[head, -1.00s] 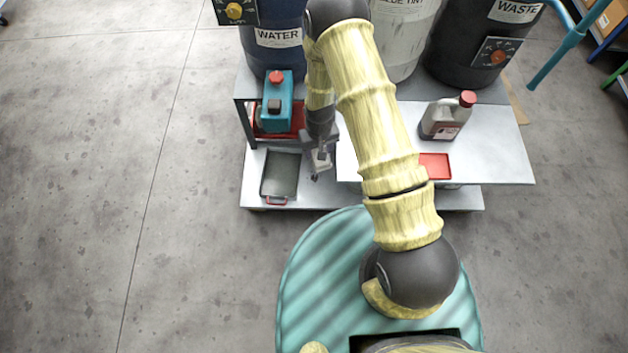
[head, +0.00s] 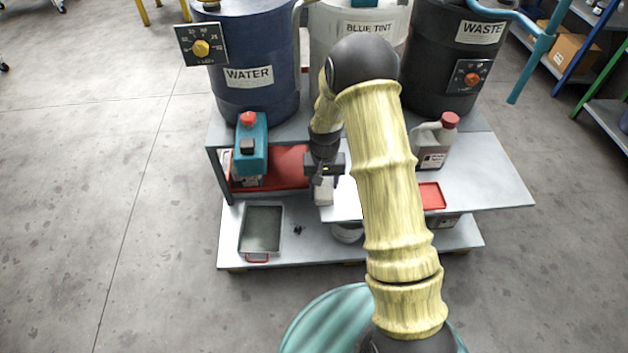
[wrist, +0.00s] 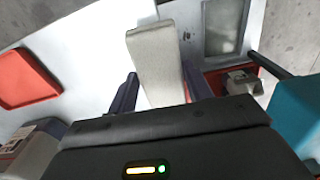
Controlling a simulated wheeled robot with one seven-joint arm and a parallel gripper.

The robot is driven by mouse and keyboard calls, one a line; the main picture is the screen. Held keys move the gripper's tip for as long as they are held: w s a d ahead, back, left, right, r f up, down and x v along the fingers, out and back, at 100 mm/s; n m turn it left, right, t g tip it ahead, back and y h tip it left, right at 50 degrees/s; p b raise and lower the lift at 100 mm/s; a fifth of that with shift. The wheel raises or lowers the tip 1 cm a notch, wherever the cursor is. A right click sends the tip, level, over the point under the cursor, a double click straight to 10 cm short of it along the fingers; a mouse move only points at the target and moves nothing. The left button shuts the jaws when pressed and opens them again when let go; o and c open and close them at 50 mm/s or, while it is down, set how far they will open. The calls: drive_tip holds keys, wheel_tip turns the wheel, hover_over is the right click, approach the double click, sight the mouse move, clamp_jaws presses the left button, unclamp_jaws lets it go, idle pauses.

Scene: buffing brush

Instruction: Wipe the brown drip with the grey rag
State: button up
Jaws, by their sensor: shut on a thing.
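My gripper (head: 323,182) is shut on a pale grey piece that I take to be the grey rag (head: 323,196). It hangs below the fingers at the left edge of the white table. In the wrist view the rag (wrist: 157,60) extends out between the two dark fingers of my gripper (wrist: 160,90). I cannot make out a brown drip in either view. A small dark spot (head: 298,230) lies on the lower shelf, too small to identify.
A teal canister (head: 251,150), a grey jug (head: 433,150), a red tray (head: 432,196) and a grey tray (head: 262,252) surround the work area. Open floor lies left.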

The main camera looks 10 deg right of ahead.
drive_tip(key=d+b, duration=0.1)
drive_tip(key=d+m+b, duration=0.1)
drive_tip(key=b, duration=0.1)
drive_tip(key=w+d+f+b, duration=0.1)
drive_tip(key=b, duration=0.1)
drive_tip(key=shift+w+d+m, duration=0.1)
drive_tip(key=shift+d+m, duration=0.05)
drive_tip(key=shift+m, duration=0.15)
drive_tip(key=shift+d+r+m+b, duration=0.3)
drive_tip(key=shift+d+b, duration=0.15)
drive_tip(key=shift+b, duration=0.05)
drive_tip(key=shift+r, duration=0.2)
drive_tip(key=shift+w, duration=0.15)
